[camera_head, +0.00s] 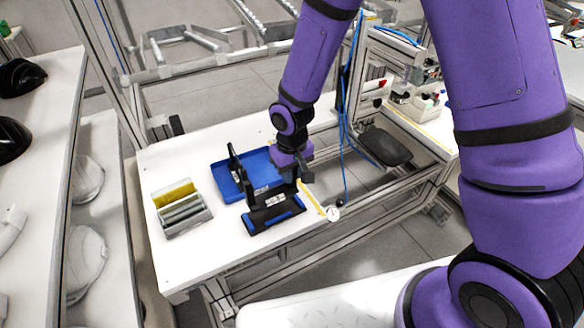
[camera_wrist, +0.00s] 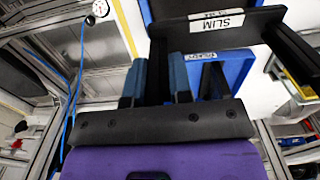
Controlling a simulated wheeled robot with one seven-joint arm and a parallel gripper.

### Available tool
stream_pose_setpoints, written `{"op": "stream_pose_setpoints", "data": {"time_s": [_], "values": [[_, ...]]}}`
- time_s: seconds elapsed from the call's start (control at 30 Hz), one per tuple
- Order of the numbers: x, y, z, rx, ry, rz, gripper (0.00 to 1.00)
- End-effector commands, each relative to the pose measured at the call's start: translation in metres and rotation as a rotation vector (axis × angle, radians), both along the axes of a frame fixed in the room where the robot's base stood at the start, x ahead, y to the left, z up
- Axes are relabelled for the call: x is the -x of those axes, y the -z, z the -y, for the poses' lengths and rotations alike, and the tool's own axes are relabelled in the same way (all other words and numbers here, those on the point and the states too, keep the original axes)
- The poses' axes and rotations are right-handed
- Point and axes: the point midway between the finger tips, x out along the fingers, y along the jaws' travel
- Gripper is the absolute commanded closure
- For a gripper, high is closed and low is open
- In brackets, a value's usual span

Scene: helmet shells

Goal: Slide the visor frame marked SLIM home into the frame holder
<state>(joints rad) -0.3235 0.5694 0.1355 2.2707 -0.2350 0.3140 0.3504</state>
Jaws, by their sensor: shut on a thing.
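The visor frame (camera_wrist: 285,45) is a black U-shaped piece. Its crossbar carries a white SLIM label (camera_wrist: 216,20) in the wrist view. In the head view its free arm (camera_head: 237,165) stands up on the left. My gripper (camera_head: 291,178) is shut on the other arm, which shows between the fingers (camera_wrist: 157,85) in the wrist view. The frame holder (camera_head: 273,219), black with blue parts, lies at the front of the table. The crossbar is at the holder's far side in the head view. Whether it is inside or just above the holder, I cannot tell.
A blue tray (camera_head: 226,178) with a white label lies behind the holder. A grey rack (camera_head: 187,219) with a yellow panel stands to the left. A round dial (camera_head: 333,213) sits by the table's right edge. The white table (camera_head: 170,265) is clear at front left.

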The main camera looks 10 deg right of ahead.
Motion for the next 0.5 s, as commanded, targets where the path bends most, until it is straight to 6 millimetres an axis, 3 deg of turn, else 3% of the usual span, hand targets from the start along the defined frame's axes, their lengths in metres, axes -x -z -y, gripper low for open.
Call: {"op": "stream_pose_setpoints", "data": {"time_s": [0.5], "values": [[0.0, 0.038, 0.0, 0.0, -0.001, -0.001, 1.0]]}}
